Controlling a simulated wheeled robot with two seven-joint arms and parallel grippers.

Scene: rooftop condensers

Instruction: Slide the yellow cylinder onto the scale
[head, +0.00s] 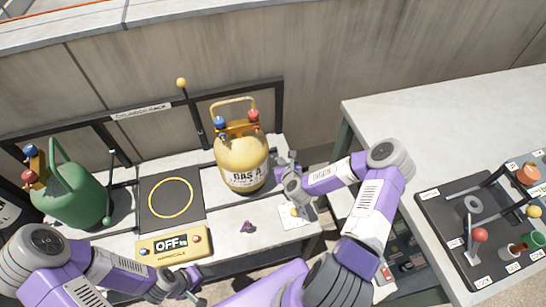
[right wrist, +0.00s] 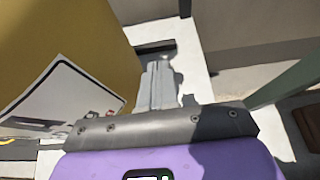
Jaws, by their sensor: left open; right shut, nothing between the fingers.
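The yellow cylinder (head: 243,163), labelled GAS A, stands upright on the bench right of the scale. It has a yellow handle, a blue knob and a red knob. The scale has a dark plate (head: 146,214) with a yellow ring, bare on top, and a yellow display (head: 168,247) reading OFF. My right gripper (head: 284,160) is shut and empty, close to the cylinder's right side; contact cannot be told. In the right wrist view its fingers (right wrist: 157,62) point past the yellow cylinder (right wrist: 100,35). My left gripper (head: 192,290) is open and empty, below the display.
A green cylinder (head: 75,195) stands left of the scale. A black rack frame (head: 150,103) with a yellow-knobbed lever (head: 181,83) runs behind. A small purple object (head: 247,227) lies in front of the yellow cylinder. A board of fittings (head: 450,215) lies on the right table.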

